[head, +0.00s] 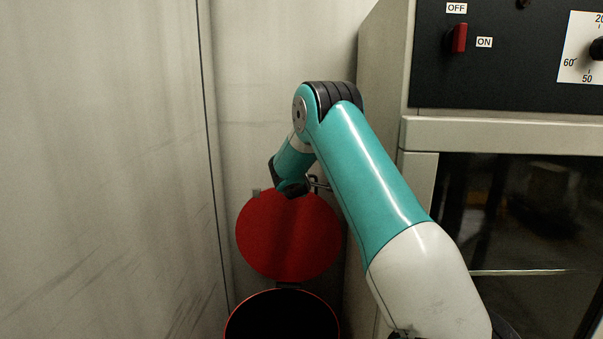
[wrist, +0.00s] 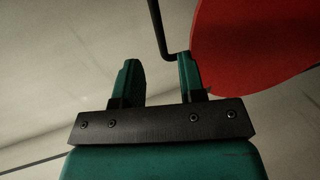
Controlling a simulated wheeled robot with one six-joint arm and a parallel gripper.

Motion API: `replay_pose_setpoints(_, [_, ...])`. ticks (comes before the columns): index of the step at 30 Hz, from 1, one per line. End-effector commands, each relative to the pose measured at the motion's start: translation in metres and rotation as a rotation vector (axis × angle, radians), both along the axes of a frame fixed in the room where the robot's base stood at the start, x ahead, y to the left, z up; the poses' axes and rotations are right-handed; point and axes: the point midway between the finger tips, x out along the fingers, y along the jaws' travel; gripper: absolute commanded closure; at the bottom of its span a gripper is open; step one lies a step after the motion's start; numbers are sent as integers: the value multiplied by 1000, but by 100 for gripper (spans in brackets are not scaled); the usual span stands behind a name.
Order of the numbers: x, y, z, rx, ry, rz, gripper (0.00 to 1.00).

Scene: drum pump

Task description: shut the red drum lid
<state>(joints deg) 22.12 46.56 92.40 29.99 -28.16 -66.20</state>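The red drum lid (head: 288,236) stands raised, roughly upright, behind the open mouth of the red-rimmed drum (head: 228,325). In the wrist view the lid (wrist: 255,45) fills the upper right, just beyond my right finger. My gripper (wrist: 160,75) is open, its two green fingers apart with nothing held between them. A dark bent rod (wrist: 157,28), perhaps the lid's handle, ends near the right fingertip; I cannot tell whether they touch. In the head view my gripper (head: 294,187) is at the lid's top edge, and its fingers are mostly hidden.
A grey cabinet stands at the right, with a dark control panel (head: 440,85), a red switch (head: 459,38) and a dark glass door (head: 520,220). A pale wall (head: 100,150) closes the left side. The drum sits in the narrow gap between them.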

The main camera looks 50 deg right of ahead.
Motion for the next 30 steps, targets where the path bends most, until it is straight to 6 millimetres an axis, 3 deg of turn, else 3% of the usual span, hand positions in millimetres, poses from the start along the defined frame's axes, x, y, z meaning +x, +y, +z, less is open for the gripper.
replay_pose_setpoints(4, [20,-25,-7,0,0,-2,63])
replay_pose_setpoints(12, [46,-54,-19,1,0,-1,63])
replay_pose_setpoints(27, [54,-62,-23,2,0,1,63])
replay_pose_setpoints(30, [54,-62,-23,2,0,1,86])
